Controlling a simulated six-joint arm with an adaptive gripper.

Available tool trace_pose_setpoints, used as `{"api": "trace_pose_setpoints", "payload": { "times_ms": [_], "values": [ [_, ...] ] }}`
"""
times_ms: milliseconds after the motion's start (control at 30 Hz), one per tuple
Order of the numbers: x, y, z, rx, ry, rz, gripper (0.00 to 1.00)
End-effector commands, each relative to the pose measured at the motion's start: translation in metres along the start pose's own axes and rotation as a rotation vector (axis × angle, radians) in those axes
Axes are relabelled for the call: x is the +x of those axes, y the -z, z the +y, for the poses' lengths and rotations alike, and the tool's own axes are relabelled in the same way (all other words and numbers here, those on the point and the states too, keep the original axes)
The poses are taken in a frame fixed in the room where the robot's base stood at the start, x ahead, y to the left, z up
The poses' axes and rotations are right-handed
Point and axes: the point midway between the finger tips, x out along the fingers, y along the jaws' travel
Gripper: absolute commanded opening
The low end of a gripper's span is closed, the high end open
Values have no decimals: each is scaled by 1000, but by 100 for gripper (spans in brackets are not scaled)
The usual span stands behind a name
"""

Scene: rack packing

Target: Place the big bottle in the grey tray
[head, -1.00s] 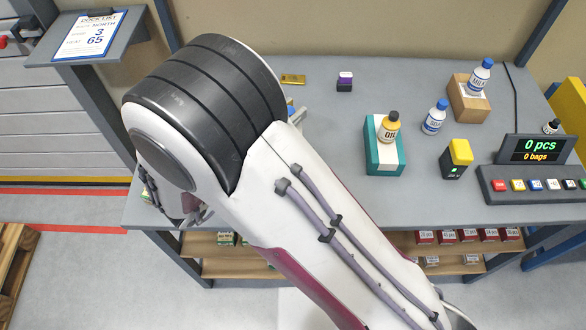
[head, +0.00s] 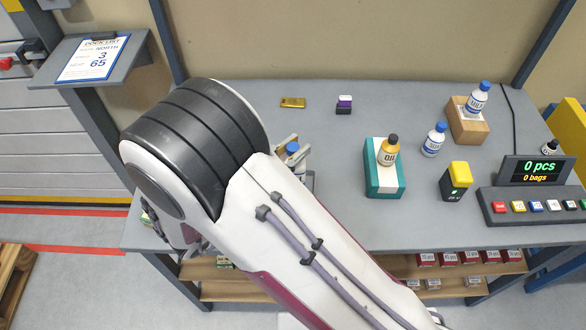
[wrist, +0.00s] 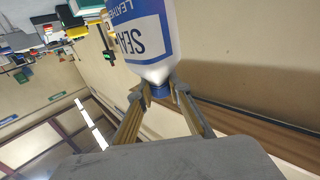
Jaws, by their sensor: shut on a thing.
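My gripper (head: 292,147) shows just past my arm in the head view, its fingers closed around a blue cap. In the wrist view my gripper (wrist: 160,90) grips the blue cap of a white bottle (wrist: 158,68) with a blue-and-white label, which appears upside down there. In the head view most of this bottle is hidden by the gripper and arm, so I cannot tell whether its base touches anything. I cannot make out the grey tray clearly; my arm covers the left-middle of the table.
An orange OIL bottle (head: 388,150) stands on a teal-and-white box (head: 384,184). A yellow-topped black device (head: 456,180) and a button console (head: 535,188) are at right.

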Motion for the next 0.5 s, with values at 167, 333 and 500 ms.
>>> {"api": "trace_pose_setpoints", "payload": {
  "times_ms": [167, 333, 500],
  "values": [
    [0, -17, 0, -1, 0, 1, 0],
    [0, -24, 0, 0, 0, 1, 0],
    [0, -24, 0, 1, 0, 1, 0]
  ]
}}
